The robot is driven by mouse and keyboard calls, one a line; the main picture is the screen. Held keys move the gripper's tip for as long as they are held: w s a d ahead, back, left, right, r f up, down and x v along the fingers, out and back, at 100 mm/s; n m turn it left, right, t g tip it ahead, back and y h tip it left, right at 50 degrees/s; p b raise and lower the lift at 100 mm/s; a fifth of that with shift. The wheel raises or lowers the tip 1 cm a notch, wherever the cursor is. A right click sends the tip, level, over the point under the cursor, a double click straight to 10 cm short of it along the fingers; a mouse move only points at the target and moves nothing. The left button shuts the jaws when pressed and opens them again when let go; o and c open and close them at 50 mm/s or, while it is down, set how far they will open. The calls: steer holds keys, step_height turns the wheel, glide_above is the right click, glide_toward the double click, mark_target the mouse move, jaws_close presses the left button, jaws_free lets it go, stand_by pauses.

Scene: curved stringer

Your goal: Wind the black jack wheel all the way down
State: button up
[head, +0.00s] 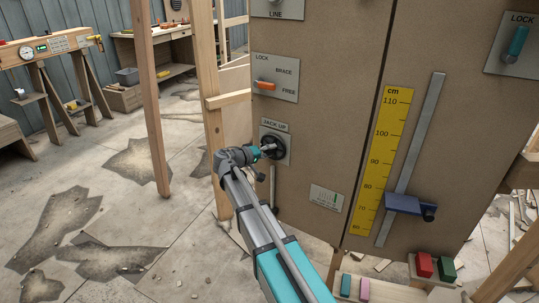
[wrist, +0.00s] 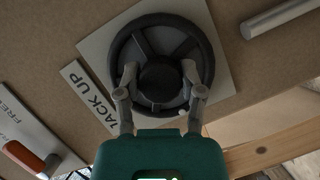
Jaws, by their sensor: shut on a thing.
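The black jack wheel (wrist: 160,30) fills the upper middle of the wrist view, on a pale plate (wrist: 222,78) marked JACK UP. In the head view the wheel (head: 275,147) sits low on the brown panel, partly hidden by my gripper. My gripper (wrist: 160,78) reaches over the wheel's face with one finger on each side of its round centre hub. It is shut on the hub. In the head view my gripper (head: 257,152) comes at the wheel from the left and front.
Above the wheel is a LOCK/BRACE/FREE plate with an orange lever (head: 265,86). A yellow cm scale (head: 385,150) and a blue slider (head: 404,204) are to the right. A grey rod (wrist: 278,17) stands beside the wheel plate. A wooden post (head: 212,110) is close to my arm.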

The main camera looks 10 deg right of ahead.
steer(key=shift+w+d+n+h+b, duration=0.15)
steer(key=shift+n+h+b, duration=0.25)
steer(key=shift+n, duration=0.5)
steer(key=shift+r, duration=0.1)
steer(key=o, duration=1.2)
steer(key=shift+c, duration=0.2)
steer(key=shift+m, duration=0.3)
